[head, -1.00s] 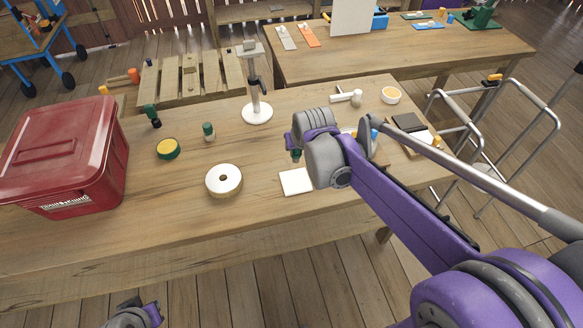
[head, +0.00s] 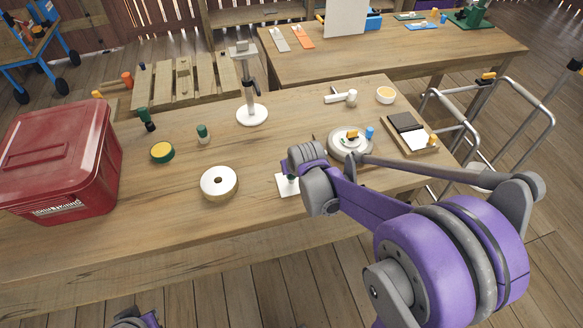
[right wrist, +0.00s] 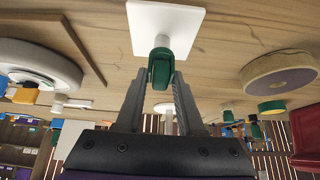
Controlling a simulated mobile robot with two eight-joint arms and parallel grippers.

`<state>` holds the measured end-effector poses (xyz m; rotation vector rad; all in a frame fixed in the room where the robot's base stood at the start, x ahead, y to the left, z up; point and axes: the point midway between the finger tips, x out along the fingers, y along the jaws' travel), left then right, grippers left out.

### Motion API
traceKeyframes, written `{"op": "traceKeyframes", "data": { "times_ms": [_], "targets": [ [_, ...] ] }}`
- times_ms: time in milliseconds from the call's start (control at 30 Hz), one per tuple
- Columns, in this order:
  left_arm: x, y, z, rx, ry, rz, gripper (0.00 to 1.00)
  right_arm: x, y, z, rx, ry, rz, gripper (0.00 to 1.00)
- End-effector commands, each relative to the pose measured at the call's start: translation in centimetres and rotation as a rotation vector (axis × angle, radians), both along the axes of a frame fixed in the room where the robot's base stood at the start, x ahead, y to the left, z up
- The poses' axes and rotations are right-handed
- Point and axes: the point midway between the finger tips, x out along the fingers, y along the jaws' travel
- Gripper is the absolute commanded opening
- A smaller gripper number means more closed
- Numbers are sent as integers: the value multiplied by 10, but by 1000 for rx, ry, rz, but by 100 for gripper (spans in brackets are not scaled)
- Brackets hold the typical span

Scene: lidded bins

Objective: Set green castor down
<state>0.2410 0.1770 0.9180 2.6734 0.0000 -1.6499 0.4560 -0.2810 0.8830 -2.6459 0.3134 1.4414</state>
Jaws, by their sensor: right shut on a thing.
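The green castor (right wrist: 161,68) is between the two fingers of my right gripper (right wrist: 160,86), which is shut on it. Its pale end points at the white square (right wrist: 165,27), at or very close to the surface; I cannot tell whether it touches. In the head view the white square (head: 284,189) lies near the table's front edge, and a bit of green shows over it beside my right wrist, which hides most of the castor. My left gripper (head: 136,320) is barely in view at the bottom edge, away from the table, and its jaws cannot be made out.
A cream ring (head: 219,183) lies left of the white square. A round grey tray (head: 348,142) with small parts lies behind it to the right. A white stand (head: 252,114), a yellow-green disc (head: 162,152) and a red lidded bin (head: 60,150) stand farther off.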

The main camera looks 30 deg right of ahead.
Motion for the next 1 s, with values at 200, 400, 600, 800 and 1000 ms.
{"op": "traceKeyframes", "data": {
  "times_ms": [200, 400, 600, 800, 1000],
  "targets": [
    [-1, 0, -3, 0, 2, 0, 0, 0, 0, -3, 0, 0, 0, 50],
    [-1, 0, -3, 0, 2, 0, 0, 0, 0, -3, 0, 0, 0, 67],
    [0, 0, -2, 0, 1, 0, 0, 0, 0, -2, 0, 0, 0, 67],
    [1, 0, 4, 0, -2, 0, 0, -8, 2, 15, 0, 0, 0, 67],
    [3, 0, 11, 0, -6, 0, 0, -30, 7, 49, 0, 0, 0, 67]
  ]
}}
